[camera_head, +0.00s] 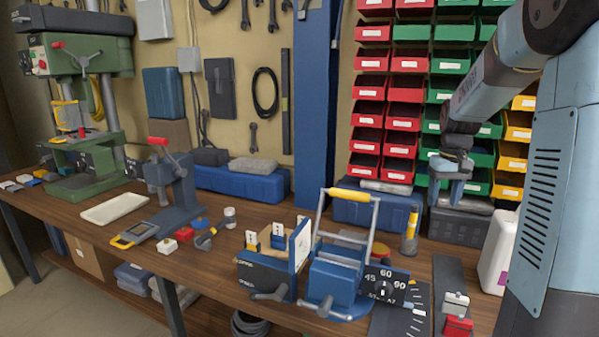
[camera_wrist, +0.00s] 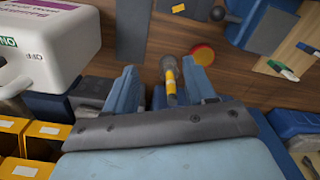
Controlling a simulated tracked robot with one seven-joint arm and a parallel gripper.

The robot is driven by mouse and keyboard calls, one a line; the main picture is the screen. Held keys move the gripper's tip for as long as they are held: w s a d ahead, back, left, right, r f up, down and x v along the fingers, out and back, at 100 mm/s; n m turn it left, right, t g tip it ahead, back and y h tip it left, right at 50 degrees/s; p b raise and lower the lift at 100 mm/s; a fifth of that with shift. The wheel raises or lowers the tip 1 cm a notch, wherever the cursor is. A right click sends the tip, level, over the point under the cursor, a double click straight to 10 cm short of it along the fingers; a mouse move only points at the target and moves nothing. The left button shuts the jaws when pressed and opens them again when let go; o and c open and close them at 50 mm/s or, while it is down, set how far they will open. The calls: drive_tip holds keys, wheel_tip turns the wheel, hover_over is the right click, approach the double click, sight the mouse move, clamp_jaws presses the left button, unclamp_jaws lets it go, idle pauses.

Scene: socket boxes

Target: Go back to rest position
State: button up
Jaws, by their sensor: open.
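My gripper (camera_head: 447,186) hangs over the back right of the workbench, in front of the bins and above a dark grey case (camera_head: 458,228). In the wrist view my gripper (camera_wrist: 163,76) shows two blue fingers spread apart with nothing held. My arm comes in from the right.
Red, green and yellow wall bins (camera_head: 386,115) rise behind my gripper. A white container (camera_head: 497,250) stands at the right. A blue clamp device with a yellow handle (camera_head: 350,193) and an angle dial (camera_head: 384,290) fill the front middle. A blue post (camera_head: 313,100) stands left of the bins.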

drive_tip(key=s+a+r+t, duration=0.1)
drive_tip(key=s+a+r, duration=0.25)
drive_tip(key=s, duration=0.25)
drive_tip(key=s+a+r+t, duration=0.1)
drive_tip(key=s+a+r, duration=0.2)
drive_tip(key=s+a, duration=0.25)
drive_tip(key=s+a+t, duration=0.1)
drive_tip(key=s+a, duration=0.1)
drive_tip(key=s, duration=0.6)
drive_tip(key=s+a+t, duration=0.2)
drive_tip(key=s, duration=0.6)
drive_tip(key=shift+a, duration=0.4)
drive_tip(key=shift+s+r, duration=0.1)
drive_tip(key=shift+c, duration=1.2)
